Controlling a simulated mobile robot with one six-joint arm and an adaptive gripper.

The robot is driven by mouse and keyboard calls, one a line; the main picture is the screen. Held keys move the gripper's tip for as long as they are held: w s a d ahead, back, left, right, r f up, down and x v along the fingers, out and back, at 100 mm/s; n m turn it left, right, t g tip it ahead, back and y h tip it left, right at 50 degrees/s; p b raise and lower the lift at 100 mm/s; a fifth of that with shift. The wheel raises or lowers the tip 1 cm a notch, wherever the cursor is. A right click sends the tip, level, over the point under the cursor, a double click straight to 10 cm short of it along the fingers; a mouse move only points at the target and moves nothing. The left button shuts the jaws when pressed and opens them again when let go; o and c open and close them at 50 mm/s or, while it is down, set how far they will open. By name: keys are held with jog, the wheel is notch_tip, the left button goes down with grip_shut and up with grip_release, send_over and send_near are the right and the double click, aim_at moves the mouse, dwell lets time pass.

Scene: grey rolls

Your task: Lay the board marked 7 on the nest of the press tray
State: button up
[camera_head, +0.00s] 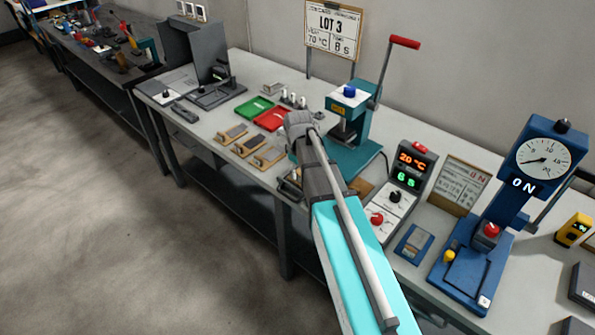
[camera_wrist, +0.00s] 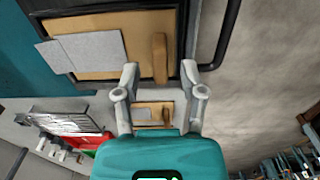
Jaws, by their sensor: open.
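In the wrist view a tan board (camera_wrist: 110,22) with a wooden grip bar (camera_wrist: 160,58) lies in the dark frame of the press tray (camera_wrist: 60,12), beside the teal press base. A pale grey sheet (camera_wrist: 92,48) lies askew on it and sticks out past the frame's left side. My gripper (camera_wrist: 160,72) is open, its two fingers apart on either side of the grip bar's near end. I cannot tell whether they touch it. No number is readable on the board. In the head view my arm hides most of the tray and gripper.
The teal press (camera_head: 350,105) with its raised red lever stands behind my arm. Several small boards (camera_head: 248,144) lie along the front of the bench, near a green tray (camera_head: 254,107) and a red tray (camera_head: 271,118). A control box (camera_head: 395,190) and blue gauge press (camera_head: 480,255) stand right.

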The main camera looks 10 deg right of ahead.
notch_tip(320, 180, up, 11)
jog(key=p, duration=1)
jog(key=shift+f, duration=0.1)
dwell(0.5)
jog(key=s+m, duration=0.7)
jog(key=s, duration=0.9)
